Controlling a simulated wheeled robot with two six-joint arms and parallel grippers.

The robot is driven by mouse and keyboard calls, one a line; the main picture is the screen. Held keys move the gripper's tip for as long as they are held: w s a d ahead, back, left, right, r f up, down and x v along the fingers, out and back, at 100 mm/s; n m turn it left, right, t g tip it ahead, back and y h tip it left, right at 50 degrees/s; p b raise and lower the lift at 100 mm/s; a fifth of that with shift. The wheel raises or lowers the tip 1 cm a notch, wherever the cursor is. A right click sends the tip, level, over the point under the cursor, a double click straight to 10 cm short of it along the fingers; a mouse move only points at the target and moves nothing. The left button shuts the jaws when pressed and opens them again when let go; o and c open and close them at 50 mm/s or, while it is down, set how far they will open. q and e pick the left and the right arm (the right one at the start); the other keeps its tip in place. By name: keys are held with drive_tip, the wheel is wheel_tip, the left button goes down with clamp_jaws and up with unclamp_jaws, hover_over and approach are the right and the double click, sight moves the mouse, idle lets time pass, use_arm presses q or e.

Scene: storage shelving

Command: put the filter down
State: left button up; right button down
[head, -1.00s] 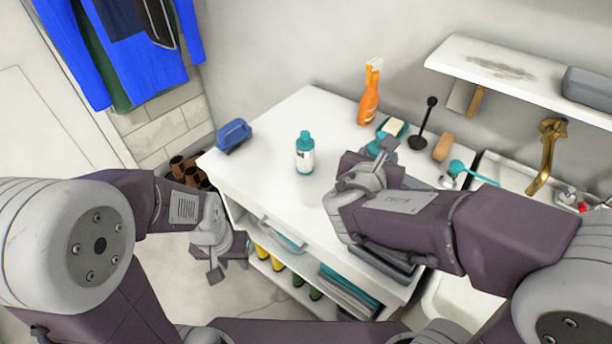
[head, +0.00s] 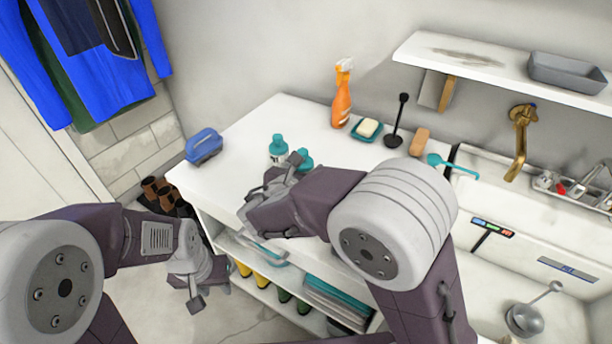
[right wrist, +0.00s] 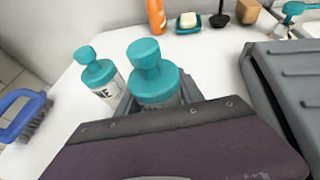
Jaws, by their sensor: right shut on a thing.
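Nothing in view is plainly labelled as a filter. My right gripper (head: 280,180) is shut on a white bottle-shaped thing with a teal top (right wrist: 152,82); in the head view only its teal top (head: 305,158) shows past the jaws. It looks upright over the white counter (head: 245,135); whether its base touches is hidden. A second teal-capped white bottle (head: 278,150) stands just left of it, also in the right wrist view (right wrist: 98,75), with a small gap between them. My left gripper (head: 208,292) hangs open and empty in front of the counter, low at the left.
A blue brush (head: 204,146) is at the counter's left end. An orange spray bottle (head: 342,98), soap dish (head: 367,130), black plunger-like tool (head: 398,122) and tan block (head: 419,142) line the back. A grey ribbed thing (right wrist: 285,85) is close right of my right gripper.

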drive_tip(key=shift+f, duration=0.7)
drive_tip(key=shift+r, duration=0.15)
use_arm(q)
drive_tip(key=shift+f, duration=0.4)
use_arm(e)
drive_tip(key=c, duration=0.7)
unclamp_jaws()
drive_tip(key=shift+c, duration=0.2)
